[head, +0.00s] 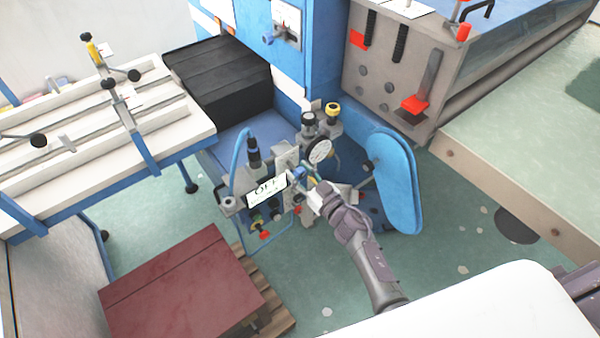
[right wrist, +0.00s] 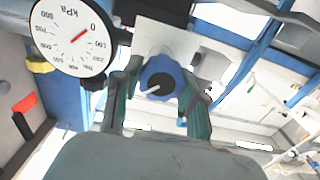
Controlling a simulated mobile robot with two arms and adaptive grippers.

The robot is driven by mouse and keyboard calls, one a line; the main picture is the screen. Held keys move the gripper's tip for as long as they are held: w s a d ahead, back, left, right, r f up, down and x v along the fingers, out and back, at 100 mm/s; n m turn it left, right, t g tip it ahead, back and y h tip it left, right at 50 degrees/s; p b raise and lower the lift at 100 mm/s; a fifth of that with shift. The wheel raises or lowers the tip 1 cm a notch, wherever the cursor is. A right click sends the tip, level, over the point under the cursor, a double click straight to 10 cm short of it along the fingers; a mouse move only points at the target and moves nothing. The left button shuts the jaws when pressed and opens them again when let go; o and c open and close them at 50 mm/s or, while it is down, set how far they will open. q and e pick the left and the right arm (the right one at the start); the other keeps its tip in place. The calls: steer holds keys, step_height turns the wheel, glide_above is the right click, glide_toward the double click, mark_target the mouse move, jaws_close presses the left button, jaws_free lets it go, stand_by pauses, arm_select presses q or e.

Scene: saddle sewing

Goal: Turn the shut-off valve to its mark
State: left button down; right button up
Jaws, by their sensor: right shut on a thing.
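The shut-off valve is a round blue knob with a dark centre and a white pointer; in the right wrist view the knob (right wrist: 161,78) sits in front of a pale plate, its pointer toward the lower left. My right gripper (right wrist: 160,112) has its green fingers on either side of the knob, shut on it. In the head view my right gripper (head: 316,190) reaches the valve panel from below right and hides most of the knob (head: 299,172). I cannot make out the mark. My left gripper is not in view.
A kPa pressure gauge (right wrist: 75,38) is close by the knob, its red needle toward 0; it also shows in the head view (head: 319,150). An OFF sign (head: 267,190) stands left of the valve. A blue rounded guard (head: 398,180) is to the right.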

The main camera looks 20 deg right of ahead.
steer(key=shift+n, duration=0.3)
steer(key=n, duration=0.3)
steer(key=shift+a+b, duration=0.1)
steer(key=shift+b, duration=0.3)
steer(key=n+b, duration=0.1)
steer(key=n, duration=0.4)
steer(key=shift+f, duration=0.15)
steer(key=n+b, duration=0.2)
steer(key=n, duration=0.3)
steer(key=shift+s+a+f+b, duration=0.1)
steer(key=shift+b, duration=0.25)
steer(key=shift+n+b, duration=0.8)
steer(key=shift+n, duration=1.3)
steer(key=o, duration=1.2)
steer(key=shift+c, duration=0.2)
